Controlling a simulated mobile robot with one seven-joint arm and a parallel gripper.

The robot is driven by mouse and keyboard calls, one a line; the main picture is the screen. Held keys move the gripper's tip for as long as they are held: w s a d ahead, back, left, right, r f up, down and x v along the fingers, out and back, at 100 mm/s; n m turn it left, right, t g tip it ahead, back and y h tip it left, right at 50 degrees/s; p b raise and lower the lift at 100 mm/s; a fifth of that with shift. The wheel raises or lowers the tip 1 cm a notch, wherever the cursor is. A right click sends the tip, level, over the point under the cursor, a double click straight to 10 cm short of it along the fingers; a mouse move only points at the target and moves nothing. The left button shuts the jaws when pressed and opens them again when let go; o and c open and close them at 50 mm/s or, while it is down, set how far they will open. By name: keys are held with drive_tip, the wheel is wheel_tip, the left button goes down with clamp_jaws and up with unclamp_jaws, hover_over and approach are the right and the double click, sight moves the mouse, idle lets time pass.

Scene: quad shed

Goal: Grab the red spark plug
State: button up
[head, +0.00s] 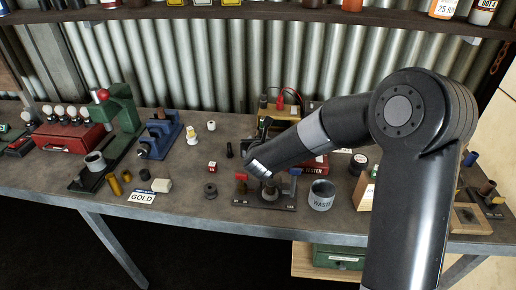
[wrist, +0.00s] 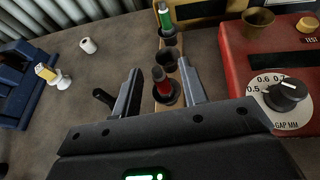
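The red spark plug (wrist: 160,84), with a black lower part, stands in a narrow wooden rack in the wrist view. My gripper (wrist: 159,67) is open, with one finger on each side of the plug and a gap visible on the left. The right finger looks close to the plug; I cannot tell if it touches. Behind the red plug are a dark empty-looking cup (wrist: 167,59) and a green plug (wrist: 166,20) in the same row. In the head view my forearm hides the red plug and most of my gripper.
A red tester (wrist: 262,60) with a gap dial stands right of the rack. A slim black object (wrist: 103,97) lies near my left finger. A white cylinder (wrist: 88,45) and a blue vise-like tool (head: 159,137) stand to the left. A waste tin (head: 321,196) stands in front.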

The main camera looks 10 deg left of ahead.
drive_tip(key=shift+r+x, duration=0.2)
drive_tip(key=shift+x, duration=1.45)
drive_tip(key=shift+w, duration=0.1)
drive_tip(key=shift+c, duration=0.6)
clamp_jaws()
